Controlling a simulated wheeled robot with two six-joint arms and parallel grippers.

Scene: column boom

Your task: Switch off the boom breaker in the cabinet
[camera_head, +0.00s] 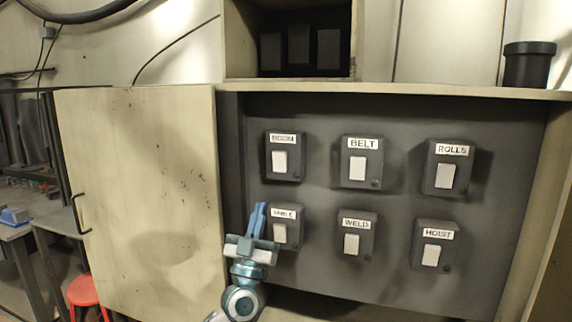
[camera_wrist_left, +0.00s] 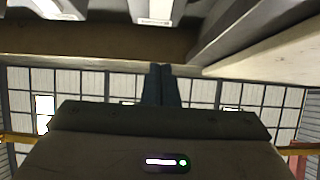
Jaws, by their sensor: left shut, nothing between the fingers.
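The boom breaker (camera_head: 294,166) is a dark box at the upper left of the panel in the open cabinet. It has a white label on top and a pale upright rocker (camera_head: 280,162). Whether the rocker is on or off cannot be told. My left gripper (camera_head: 258,212) is shut and empty, its blue fingers pointing up. In the head view it appears below and left of the boom breaker, partly over the left edge of the lower-left breaker (camera_head: 292,217). My right gripper is not in view.
Other breakers labelled BELT (camera_head: 361,162), ROLLS (camera_head: 447,168), WELD (camera_head: 354,234) and HOIST (camera_head: 434,246) share the panel. The cabinet door (camera_head: 140,190) stands open at left. A dark cup (camera_head: 528,66) stands on the cabinet top. A red stool (camera_head: 86,291) is at lower left.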

